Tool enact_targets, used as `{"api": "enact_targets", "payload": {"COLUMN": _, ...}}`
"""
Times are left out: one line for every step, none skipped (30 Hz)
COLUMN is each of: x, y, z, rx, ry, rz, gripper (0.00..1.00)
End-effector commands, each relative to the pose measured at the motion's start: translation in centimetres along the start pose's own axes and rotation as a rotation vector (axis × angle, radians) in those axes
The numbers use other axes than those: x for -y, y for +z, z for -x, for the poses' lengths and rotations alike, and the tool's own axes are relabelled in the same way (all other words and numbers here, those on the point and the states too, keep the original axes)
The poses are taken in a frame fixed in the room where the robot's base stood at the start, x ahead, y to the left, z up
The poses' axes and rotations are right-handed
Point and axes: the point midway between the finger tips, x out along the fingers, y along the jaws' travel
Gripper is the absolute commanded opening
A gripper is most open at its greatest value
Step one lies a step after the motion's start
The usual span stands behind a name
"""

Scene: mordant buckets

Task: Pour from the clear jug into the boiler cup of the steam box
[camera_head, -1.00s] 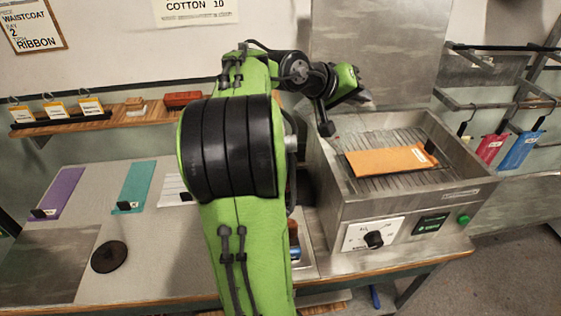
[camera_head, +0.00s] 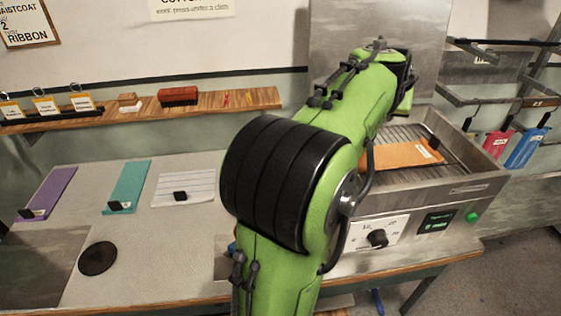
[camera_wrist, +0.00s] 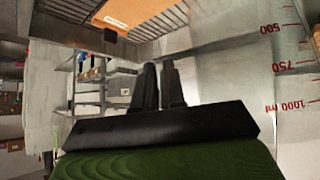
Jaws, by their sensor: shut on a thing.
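The steel steam box (camera_head: 455,200) stands at the right of the bench, with an orange cloth (camera_head: 400,155) on its wire rack. I cannot make out its boiler cup; my arm covers the left part of the box. The clear jug (camera_wrist: 290,95) fills the right edge of the wrist view, with red marks up to 1000 ml. Its water level and full outline are not clear. My gripper (camera_wrist: 160,75) is shut on the jug, though the exact grip is hard to see. In the head view both are hidden behind my arm.
Purple (camera_head: 50,190), teal (camera_head: 130,182) and white (camera_head: 185,187) swatches lie on the bench left of my arm, with a black disc (camera_head: 97,258). A wooden shelf (camera_head: 230,98) runs behind. Red (camera_head: 497,143) and blue (camera_head: 526,147) tags hang at right.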

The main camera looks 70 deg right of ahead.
Motion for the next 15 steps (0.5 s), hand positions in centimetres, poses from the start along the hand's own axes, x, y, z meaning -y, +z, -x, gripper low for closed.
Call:
{"api": "enact_targets", "payload": {"x": -0.42, "y": 0.36, "z": -0.38, "rx": 0.001, "ry": -0.016, "rz": -0.022, "gripper": 0.00}}
{"api": "enact_targets", "payload": {"x": -0.55, "y": 0.30, "z": -0.41, "rx": 0.003, "ry": -0.030, "rz": -0.034, "gripper": 0.00}}
{"api": "enact_targets", "payload": {"x": -0.68, "y": 0.31, "z": -0.48, "rx": 0.004, "ry": -0.049, "rz": -0.050, "gripper": 0.00}}
{"api": "enact_targets", "payload": {"x": -0.76, "y": 0.35, "z": -0.55, "rx": 0.004, "ry": -0.063, "rz": -0.063, "gripper": 0.00}}
{"api": "enact_targets", "payload": {"x": -0.85, "y": 0.43, "z": -0.61, "rx": 0.005, "ry": -0.075, "rz": -0.075, "gripper": 0.00}}
{"api": "enact_targets", "payload": {"x": -0.90, "y": 0.52, "z": -0.73, "rx": 0.007, "ry": -0.092, "rz": -0.088, "gripper": 0.00}}
{"api": "enact_targets", "payload": {"x": -1.00, "y": 0.56, "z": -0.85, "rx": 0.007, "ry": -0.102, "rz": -0.097, "gripper": 0.00}}
{"api": "enact_targets", "payload": {"x": -1.01, "y": 0.60, "z": -0.94, "rx": 0.007, "ry": -0.112, "rz": -0.105, "gripper": 0.00}}
{"api": "enact_targets", "payload": {"x": -1.05, "y": 0.70, "z": -1.03, "rx": 0.008, "ry": -0.124, "rz": -0.113, "gripper": 0.00}}
{"api": "enact_targets", "payload": {"x": -1.04, "y": 0.75, "z": -1.08, "rx": 0.008, "ry": -0.132, "rz": -0.119, "gripper": 0.00}}
{"api": "enact_targets", "payload": {"x": -1.04, "y": 0.79, "z": -1.13, "rx": 0.008, "ry": -0.137, "rz": -0.124, "gripper": 0.00}}
{"api": "enact_targets", "payload": {"x": -1.02, "y": 0.82, "z": -1.17, "rx": 0.008, "ry": -0.144, "rz": -0.128, "gripper": 0.00}}
{"api": "enact_targets", "payload": {"x": -1.03, "y": 0.79, "z": -1.13, "rx": 0.008, "ry": -0.147, "rz": -0.130, "gripper": 0.00}}
{"api": "enact_targets", "payload": {"x": -1.06, "y": 0.68, "z": -1.03, "rx": 0.008, "ry": -0.149, "rz": -0.132, "gripper": 0.00}}
{"api": "enact_targets", "payload": {"x": -1.10, "y": 0.40, "z": -0.76, "rx": 0.008, "ry": -0.151, "rz": -0.133, "gripper": 0.00}}
